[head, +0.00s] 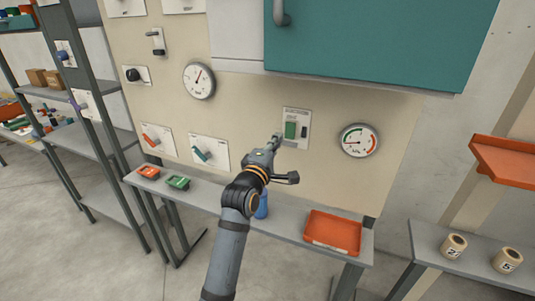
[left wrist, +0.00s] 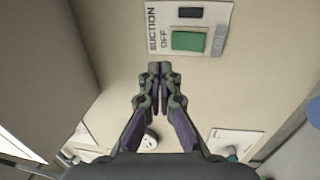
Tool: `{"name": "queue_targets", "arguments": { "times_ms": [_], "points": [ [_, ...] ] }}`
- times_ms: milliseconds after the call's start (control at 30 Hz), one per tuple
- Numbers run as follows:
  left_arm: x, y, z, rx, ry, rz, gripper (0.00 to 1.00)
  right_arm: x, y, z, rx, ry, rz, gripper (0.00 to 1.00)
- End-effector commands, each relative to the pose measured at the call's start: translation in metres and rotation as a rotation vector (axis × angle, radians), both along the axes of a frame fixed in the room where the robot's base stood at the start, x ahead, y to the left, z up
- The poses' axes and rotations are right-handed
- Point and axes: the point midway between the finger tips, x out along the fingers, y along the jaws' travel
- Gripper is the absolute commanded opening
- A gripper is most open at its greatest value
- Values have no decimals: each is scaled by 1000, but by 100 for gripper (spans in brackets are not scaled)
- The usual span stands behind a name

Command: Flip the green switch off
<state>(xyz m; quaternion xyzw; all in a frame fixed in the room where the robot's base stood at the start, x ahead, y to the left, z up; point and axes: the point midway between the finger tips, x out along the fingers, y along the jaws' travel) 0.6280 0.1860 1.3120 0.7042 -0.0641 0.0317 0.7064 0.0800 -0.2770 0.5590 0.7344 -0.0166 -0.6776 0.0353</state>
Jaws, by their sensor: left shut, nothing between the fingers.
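The green switch (head: 290,130) is a rocker on a pale plate on the beige panel, with a small dark block beside it. In the left wrist view the green switch (left wrist: 187,41) sits just beyond my fingertips. Its plate (left wrist: 221,22) reads SUCTION, with OFF and a fainter ON at opposite ends of the rocker. My left gripper (head: 277,140) is shut and empty at the plate's lower left in the head view. In the left wrist view its fingertips (left wrist: 160,68) meet just short of the plate; I cannot tell whether they touch the panel. My right gripper is not in view.
A round gauge (head: 360,140) is right of the switch, and another gauge (head: 199,80) is upper left. A teal cabinet (head: 370,45) juts out above. A shelf below holds a red tray (head: 332,232). A teal-handled lever (head: 202,153) is to the left.

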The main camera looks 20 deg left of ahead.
Motion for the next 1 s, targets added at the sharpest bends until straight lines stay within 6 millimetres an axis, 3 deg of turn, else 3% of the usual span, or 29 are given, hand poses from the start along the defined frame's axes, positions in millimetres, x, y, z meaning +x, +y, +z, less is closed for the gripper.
{"name": "queue_targets", "arguments": {
  "times_ms": [133,333,433,633,833,933,1000],
  "points": [
    [-28,1,-1,-1,-1,0,0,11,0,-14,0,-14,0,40],
    [-49,2,4,-1,1,0,0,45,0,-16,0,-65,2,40],
    [-52,2,5,0,1,-1,0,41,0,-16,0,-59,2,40],
    [-52,2,6,0,1,0,0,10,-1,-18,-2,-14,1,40],
    [-52,2,5,2,2,-1,0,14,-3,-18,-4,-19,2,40],
    [-54,3,-14,66,53,3,0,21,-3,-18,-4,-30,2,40],
    [-62,5,-49,194,150,0,0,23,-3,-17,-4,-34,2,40]
  ]
}}
